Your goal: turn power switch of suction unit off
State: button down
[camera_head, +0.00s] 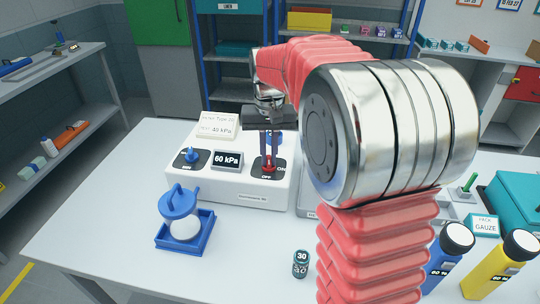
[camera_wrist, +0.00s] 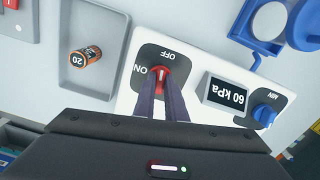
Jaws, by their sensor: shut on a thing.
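The white suction unit (camera_head: 240,190) stands on the table. Its display (camera_head: 227,160) reads 60 kPa, also in the wrist view (camera_wrist: 229,94). The red power switch (camera_head: 268,167) is a rotary knob on a dark plate marked ON and OFF; it shows in the wrist view (camera_wrist: 160,73). My gripper (camera_head: 269,155) points down, with both fingertips (camera_wrist: 161,84) closed around the knob. The fingers hide part of it, and I cannot tell for sure which mark it points at.
A blue dial (camera_head: 191,155) sits left of the display. A blue-lidded jar (camera_head: 182,215) stands in front of the unit, and a small battery-like cylinder (camera_head: 301,263) stands nearer. A grey tray (camera_wrist: 110,22) with an orange-and-black cylinder (camera_wrist: 86,57) lies beside the unit. Bottles (camera_head: 500,265) stand front right.

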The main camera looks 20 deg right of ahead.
aim_at(269, 159)
jog(key=shift+m, duration=1.2)
jog(key=c, duration=1.8)
grip_release()
notch_tip(269, 159, up, 14)
jog(key=shift+f, duration=0.15)
